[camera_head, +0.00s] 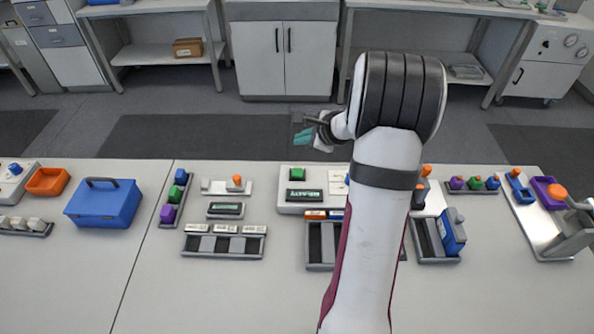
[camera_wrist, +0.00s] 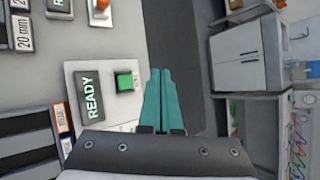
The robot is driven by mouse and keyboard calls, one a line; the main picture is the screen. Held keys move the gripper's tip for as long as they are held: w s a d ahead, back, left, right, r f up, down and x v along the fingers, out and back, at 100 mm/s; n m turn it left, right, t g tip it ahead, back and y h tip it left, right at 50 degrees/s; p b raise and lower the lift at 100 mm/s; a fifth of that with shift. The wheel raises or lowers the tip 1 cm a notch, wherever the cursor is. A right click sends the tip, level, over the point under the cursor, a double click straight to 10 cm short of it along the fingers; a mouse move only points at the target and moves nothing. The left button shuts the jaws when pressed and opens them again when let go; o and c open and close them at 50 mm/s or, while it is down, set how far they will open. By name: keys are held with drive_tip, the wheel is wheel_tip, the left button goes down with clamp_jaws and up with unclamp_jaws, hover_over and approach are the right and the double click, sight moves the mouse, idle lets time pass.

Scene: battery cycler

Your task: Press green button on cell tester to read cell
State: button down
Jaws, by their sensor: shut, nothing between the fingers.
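The cell tester (camera_head: 286,205) is a pale box near the table's back edge, partly behind my arm in the head view. Its green button (camera_head: 298,174) stands at its back left, and a dark display (camera_head: 304,195) sits in front of it. In the wrist view the green button (camera_wrist: 124,81) is just left of my fingertips, and the display (camera_wrist: 90,97) reads READY. My gripper (camera_wrist: 160,72) has teal fingers, shut and empty. In the head view my gripper (camera_head: 303,136) is beyond the table's back edge, above the floor. The fingers look apart from the button.
A slotted rack (camera_head: 320,262) stands in front of the tester. A tray of marked blocks (camera_head: 222,252) and a small display unit (camera_head: 225,211) lie to its left. A blue toolbox (camera_head: 105,204) is further left. Bare table lies in front.

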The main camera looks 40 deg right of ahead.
sight(301, 174)
drive_tip(key=shift+f, duration=4.4)
drive_tip(key=shift+f, duration=0.4)
drive_tip(key=shift+f, duration=0.5)
drive_tip(key=shift+r, duration=0.9)
drive_tip(key=shift+r, duration=2.55)
